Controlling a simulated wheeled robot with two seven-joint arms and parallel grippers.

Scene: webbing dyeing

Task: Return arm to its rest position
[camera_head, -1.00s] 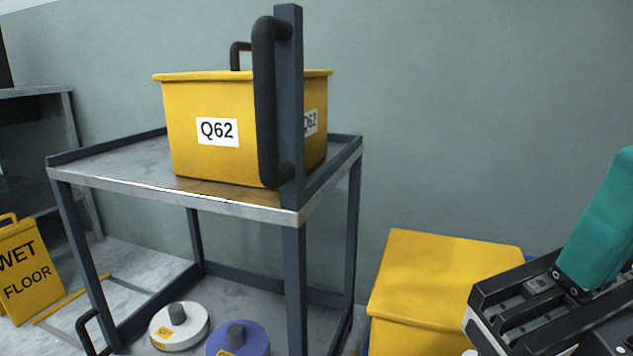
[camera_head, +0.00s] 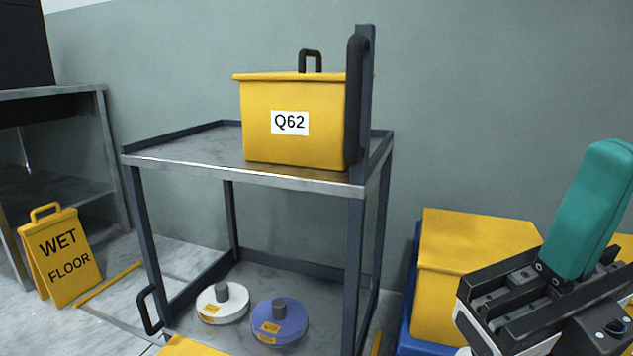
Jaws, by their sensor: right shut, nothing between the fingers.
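My right gripper (camera_head: 606,160) is at the lower right of the head view, with its teal fingers pointing up. It is shut and empty. In the picture it overlaps the right part of a yellow box, but I cannot tell the distance between them. The rest of the right arm is mostly out of frame. My left gripper is not in view.
A grey metal cart (camera_head: 190,152) carries a yellow bin labelled Q62 (camera_head: 290,140) on top. White (camera_head: 212,309) and purple (camera_head: 288,325) spools sit on its lower shelf. A yellow box (camera_head: 465,240) stands right; a wet-floor sign (camera_head: 62,258) stands left.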

